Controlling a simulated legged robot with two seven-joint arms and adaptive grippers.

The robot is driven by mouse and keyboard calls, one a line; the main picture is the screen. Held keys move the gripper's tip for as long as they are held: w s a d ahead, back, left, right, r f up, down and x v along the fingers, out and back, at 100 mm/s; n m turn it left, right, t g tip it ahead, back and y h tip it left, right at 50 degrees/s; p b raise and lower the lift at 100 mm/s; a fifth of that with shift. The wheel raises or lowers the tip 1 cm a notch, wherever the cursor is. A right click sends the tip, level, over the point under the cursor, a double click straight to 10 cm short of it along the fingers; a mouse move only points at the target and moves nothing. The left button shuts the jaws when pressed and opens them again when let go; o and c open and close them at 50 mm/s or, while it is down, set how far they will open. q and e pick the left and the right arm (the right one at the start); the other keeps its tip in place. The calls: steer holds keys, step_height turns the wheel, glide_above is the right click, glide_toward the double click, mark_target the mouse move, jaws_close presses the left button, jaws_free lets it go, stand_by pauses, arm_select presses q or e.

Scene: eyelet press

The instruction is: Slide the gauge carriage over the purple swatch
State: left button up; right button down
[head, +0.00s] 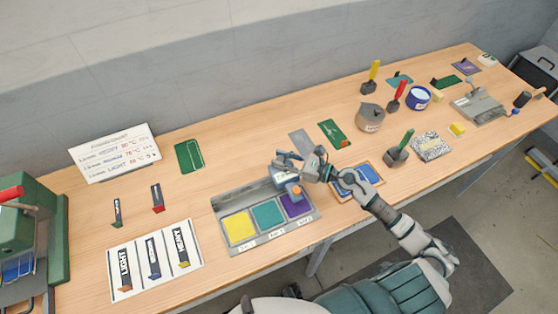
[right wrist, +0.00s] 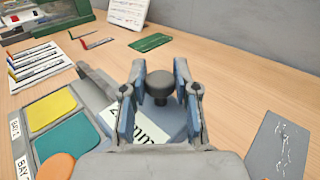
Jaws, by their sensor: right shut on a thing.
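A grey tray (head: 228,209) holds a yellow swatch (head: 239,226), a teal swatch (head: 267,214) and a purple swatch (head: 296,206) side by side. The gauge carriage (head: 281,174) sits at the tray's back edge near the purple end. It has a dark knob (right wrist: 159,86) and a white "mm" label (right wrist: 151,132). An orange round part (head: 294,190) shows at the purple swatch's back edge, partly covering it. My right gripper (right wrist: 159,92) is shut on the knob, a finger on each side. The purple swatch is hidden in the right wrist view. My left gripper is not in view.
A grey plate (head: 301,143) lies behind the gripper, and a blue pad (head: 369,173) lies just right of it, under my right arm. A label card (head: 155,260) is left of the tray. Pots and upright tools stand farther right. The wood behind the tray is mostly clear.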

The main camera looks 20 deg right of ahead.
steer(key=c, duration=1)
jaws_free()
steer(key=shift+w+a+r, duration=0.1)
steer(key=shift+r, duration=0.15)
steer(key=shift+o, duration=0.7)
steer(key=shift+w+f, duration=0.1)
steer(key=shift+w, duration=0.05)
steer(key=shift+w+d+f, duration=0.1)
steer(key=shift+d+f, duration=0.05)
steer(key=shift+d, duration=0.5)
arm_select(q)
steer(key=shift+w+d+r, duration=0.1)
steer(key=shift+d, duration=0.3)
arm_select(e)
steer(key=v, duration=1.2)
steer(key=shift+d+f, duration=0.2)
steer(key=shift+f, duration=0.05)
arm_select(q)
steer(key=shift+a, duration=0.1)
arm_select(e)
steer(key=shift+a, duration=0.1)
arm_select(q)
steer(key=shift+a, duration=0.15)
arm_select(e)
steer(key=shift+a+r, duration=0.1)
steer(key=shift+a, duration=0.2)
